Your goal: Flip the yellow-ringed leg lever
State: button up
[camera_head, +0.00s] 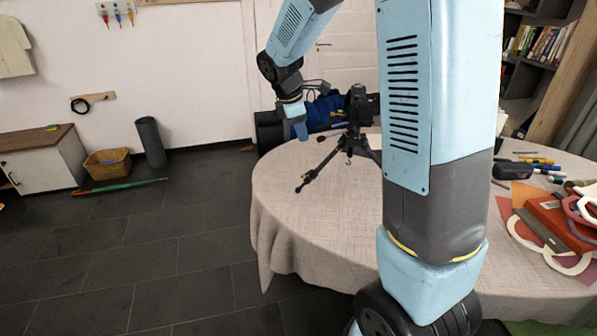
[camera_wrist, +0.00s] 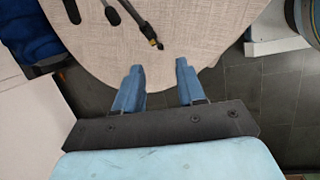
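The black tripod (camera_head: 352,142) stands on the round table with a dark camera (camera_head: 358,104) on top. One of its legs (camera_head: 318,172) reaches toward the table's left front. In the wrist view a leg (camera_wrist: 137,20) enters from the top edge, with a small yellow mark (camera_wrist: 153,41) near its foot; I cannot make out the lever's shape or position. My gripper (camera_head: 298,130) is above the table's left back edge, left of the tripod. In the wrist view my gripper (camera_wrist: 158,67) has its two blue fingers apart, with nothing between them. The leg's end is beyond the fingertips, apart from them.
The cloth-covered table (camera_head: 285,215) is bare at its left front. Pens, a dark case (camera_head: 512,171) and an orange-red book (camera_head: 560,222) crowd the right side. My arm hides the table's middle.

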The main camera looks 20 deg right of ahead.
jog(key=w+a+f+n, duration=0.2)
jog(key=w+f+n, duration=0.25)
jog(key=f, duration=0.25)
send_near(304, 175)
jog(key=shift+m+h, duration=0.25)
jog(key=shift+h, duration=0.15)
jog(key=x, duration=0.7)
jog(key=shift+w+a+f, duration=0.1)
jog(key=shift+a+f, duration=0.1)
grip_shut()
